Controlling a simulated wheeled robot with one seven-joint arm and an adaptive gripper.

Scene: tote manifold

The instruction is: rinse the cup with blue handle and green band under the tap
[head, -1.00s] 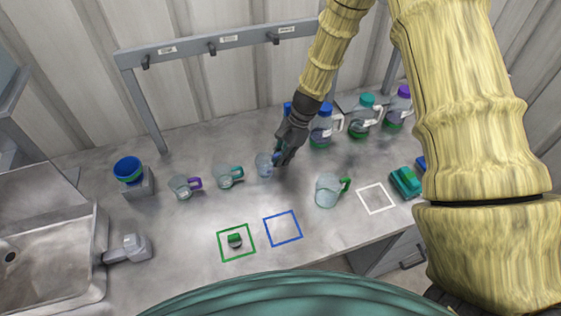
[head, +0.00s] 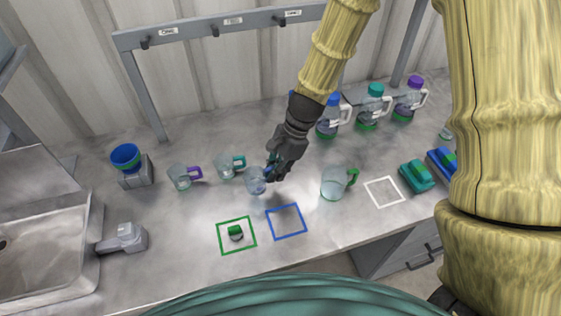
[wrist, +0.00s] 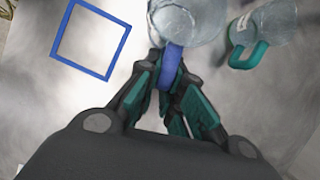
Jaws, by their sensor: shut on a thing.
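A clear cup (head: 256,182) with a blue handle is at my gripper (head: 275,172), left of the blue square outline's upper side in the head view. In the wrist view my gripper (wrist: 170,82) is shut on its blue handle (wrist: 171,66), with the clear cup body beyond the fingertips. I cannot make out a green band on it. How far it is above the counter is hard to tell. The grey tap (head: 124,239) stands at the right edge of the sink (head: 72,243), far left of the cup.
A teal-handled cup (head: 228,168) and a purple-handled cup (head: 181,178) stand left of my gripper. A green-handled jug (head: 335,183) stands right. Bottles (head: 369,108) line the back. The counter before the tap is clear.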

